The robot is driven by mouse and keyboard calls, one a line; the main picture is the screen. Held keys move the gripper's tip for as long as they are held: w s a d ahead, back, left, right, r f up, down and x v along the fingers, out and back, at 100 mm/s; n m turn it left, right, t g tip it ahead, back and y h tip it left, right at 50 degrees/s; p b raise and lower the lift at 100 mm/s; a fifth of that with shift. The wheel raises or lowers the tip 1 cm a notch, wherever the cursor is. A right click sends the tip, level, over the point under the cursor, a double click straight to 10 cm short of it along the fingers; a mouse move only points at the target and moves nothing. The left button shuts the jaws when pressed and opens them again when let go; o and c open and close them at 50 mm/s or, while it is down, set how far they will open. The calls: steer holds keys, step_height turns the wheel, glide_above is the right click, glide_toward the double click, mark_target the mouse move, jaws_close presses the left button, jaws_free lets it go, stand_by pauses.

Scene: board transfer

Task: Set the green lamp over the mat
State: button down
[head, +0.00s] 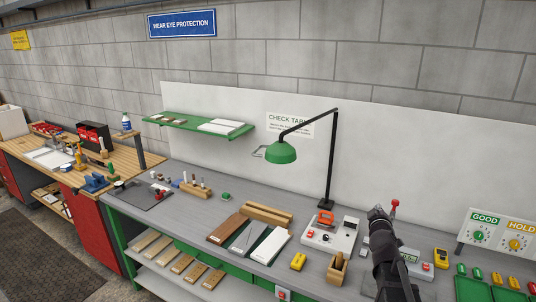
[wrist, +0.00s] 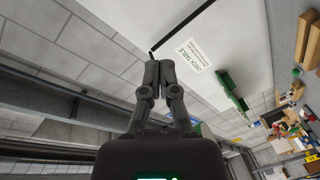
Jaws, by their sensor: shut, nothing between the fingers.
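The green lamp (head: 282,153) hangs from a black jointed arm on an upright post at the back of the grey bench. A small loop handle sticks out to the left of its shade. A dark flat mat (head: 133,197) lies at the left end of the bench, well left of the lamp. My gripper (head: 377,211) is raised over the bench's right part, right of the lamp post and apart from the lamp. In the wrist view its fingers (wrist: 159,72) are together and empty. A black rod beyond the fingertips looks like part of the lamp's arm; the shade is not visible there.
A green wall shelf (head: 200,123) is left of the lamp. Boards (head: 267,247), a white box with a red meter (head: 330,235) and a wooden holder (head: 337,268) stand on the bench below. A GOOD/HOLD panel (head: 497,235) is at right. The air between gripper and lamp holds the post.

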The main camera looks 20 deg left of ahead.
steer(key=a+r+n+y+p, duration=0.1)
steer(key=a+r+n+y, duration=0.35)
steer(key=a, duration=0.25)
steer(key=a+r+n+y+p, duration=0.25)
steer(key=a+n+y, duration=0.2)
steer(key=a, duration=0.25)
steer(key=n+g+y+p, duration=0.2)
steer(key=n+g+y, duration=0.5)
steer(key=n+g, duration=0.35)
glide_toward(268, 159)
steer(key=s+d, duration=0.3)
steer(key=d, duration=0.1)
steer(key=shift+s+r+n, duration=0.1)
steer(key=shift+s+n, duration=0.1)
steer(key=shift+n, duration=0.15)
steer(key=p+x, duration=0.1)
steer(key=x, duration=1.2)
steer(key=shift+w+a+r, duration=0.25)
steer(key=shift+w+a, duration=0.05)
steer(key=shift+w, duration=0.05)
